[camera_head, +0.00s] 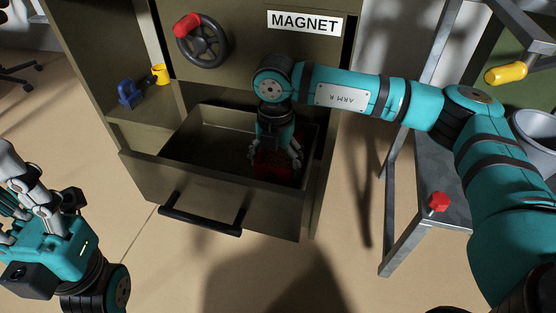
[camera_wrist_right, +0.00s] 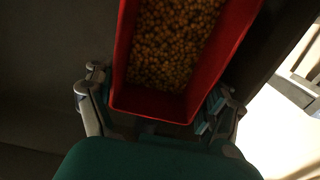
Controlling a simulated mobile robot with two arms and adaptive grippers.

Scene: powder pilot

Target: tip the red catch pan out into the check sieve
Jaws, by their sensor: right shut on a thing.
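The red catch pan (camera_head: 272,168) is inside the open drawer (camera_head: 208,183) of the cabinet, at its right end. In the right wrist view the pan (camera_wrist_right: 150,103) holds many small yellow-brown pellets. My right gripper (camera_head: 276,158) reaches down into the drawer and is shut on the pan's near end; its fingers show on both sides in the right wrist view (camera_wrist_right: 160,108). I cannot tell whether the pan touches the drawer floor. My left gripper (camera_head: 12,190) is open and empty at the left edge. I cannot clearly identify the check sieve; a grey round vessel (camera_head: 538,136) is partly visible at right.
The cabinet has a MAGNET label (camera_head: 304,22) and a handwheel (camera_head: 202,40) above the drawer. A blue item (camera_head: 129,94) and yellow cup (camera_head: 160,74) stand on its left shelf. Floor in front is clear.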

